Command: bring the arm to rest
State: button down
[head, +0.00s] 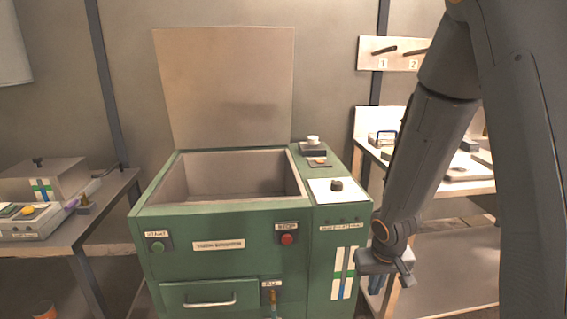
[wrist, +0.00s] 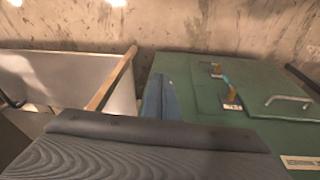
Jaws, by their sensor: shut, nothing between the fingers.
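My arm hangs down at the right of the head view, in front of the right side of the green vacuum chamber. My gripper (head: 376,286) is at its lower end, small and partly hidden by the wrist. It points downward, shut and empty, apart from the chamber as far as I can tell. In the wrist view its blue fingers (wrist: 160,98) show beyond a dark grey part of my arm. The vacuum chamber (head: 215,265) stands in the middle with its lid (head: 225,85) raised. Its inside looks empty.
The chamber front has a drawer handle (head: 210,302), a green button (head: 158,247) and a red button (head: 287,239). A side table (head: 95,215) with instruments stands at left. A shelved bench (head: 440,182) stands at right behind my arm, close to the gripper.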

jog(key=s+a+r+g+p, duration=0.2)
jog(key=s+a+r, duration=0.2)
jog(key=s+r, duration=1)
jog(key=shift+s+a+g+y, duration=0.2)
jog(key=shift+s+g+y, duration=0.15)
jog(key=shift+s, duration=0.5)
